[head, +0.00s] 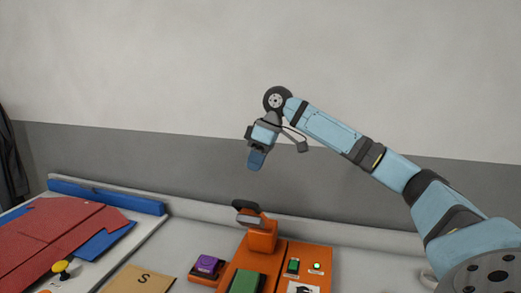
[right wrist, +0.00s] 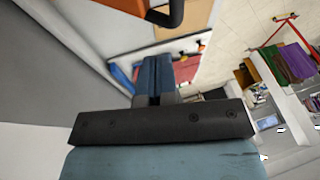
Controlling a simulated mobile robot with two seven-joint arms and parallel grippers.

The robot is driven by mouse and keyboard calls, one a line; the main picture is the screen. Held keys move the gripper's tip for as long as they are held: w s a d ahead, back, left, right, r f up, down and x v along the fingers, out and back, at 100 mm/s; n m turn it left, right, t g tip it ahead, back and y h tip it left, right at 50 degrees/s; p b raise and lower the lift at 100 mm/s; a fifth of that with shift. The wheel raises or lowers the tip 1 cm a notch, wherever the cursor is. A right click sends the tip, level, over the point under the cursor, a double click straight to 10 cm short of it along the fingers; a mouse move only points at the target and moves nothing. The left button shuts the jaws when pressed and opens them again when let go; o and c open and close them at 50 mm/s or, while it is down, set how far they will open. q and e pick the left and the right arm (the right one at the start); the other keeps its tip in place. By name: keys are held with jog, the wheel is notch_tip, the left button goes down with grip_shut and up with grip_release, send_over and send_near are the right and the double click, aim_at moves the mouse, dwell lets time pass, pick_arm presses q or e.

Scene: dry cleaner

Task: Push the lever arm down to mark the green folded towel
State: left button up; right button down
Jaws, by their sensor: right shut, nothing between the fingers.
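The orange marking press (head: 262,242) stands on the counter, low in the middle of the head view. Its lever arm with a dark grip (head: 247,206) is raised above the press. The green folded towel (head: 246,282) lies at the front of the press, partly cut off by the frame edge. My right gripper (head: 256,161) is shut and empty, pointing down in the air above the lever arm, clear of it. Its blue fingers (right wrist: 155,75) are together in the right wrist view. A dark curved part at the top there may be the lever's grip. My left gripper is out of view.
A purple pad (head: 207,264) sits left of the press. An orange panel with a green switch (head: 292,266) and a lit lamp (head: 316,267) is at right. A tan envelope marked S (head: 143,281) and a red garment (head: 62,240) lie left. The wall is behind.

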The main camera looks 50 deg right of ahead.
jog(key=s+a+x, duration=0.1)
jog(key=x, duration=0.6)
jog(key=shift+s, duration=0.4)
jog(key=shift+r, duration=0.1)
jog(key=shift+a+p, duration=0.1)
jog(key=shift+p, duration=0.2)
